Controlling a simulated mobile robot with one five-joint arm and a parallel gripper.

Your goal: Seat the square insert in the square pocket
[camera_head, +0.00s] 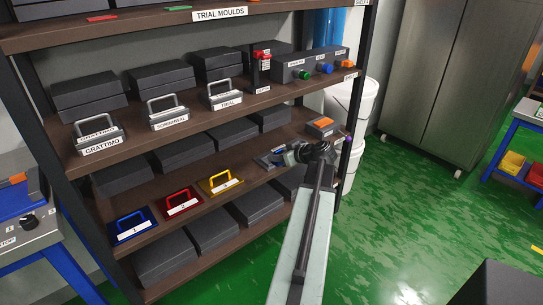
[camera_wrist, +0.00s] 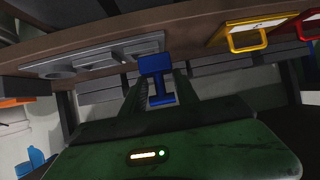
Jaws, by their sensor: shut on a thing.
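My gripper (camera_wrist: 158,88) is shut on a blue piece (camera_wrist: 155,66) with a square-looking head and a narrower stem, taken as the square insert. In the wrist view the piece is in front of the right end of a grey pocket plate (camera_wrist: 88,58) on the shelf. The plate has a round recess at its left and other recesses along it. The piece hides part of that end, and I cannot tell whether it touches the plate. In the head view my gripper (camera_head: 297,155) is at the middle shelf, beside the plate (camera_head: 268,160), and the piece is not clear.
Yellow (camera_head: 221,183), red (camera_head: 182,203) and blue (camera_head: 131,226) handled plates sit left of the pocket plate. An orange-topped box (camera_head: 322,126) stands at the shelf's right. The shelf above (camera_head: 240,104) overhangs. Green floor (camera_head: 400,210) is open to the right.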

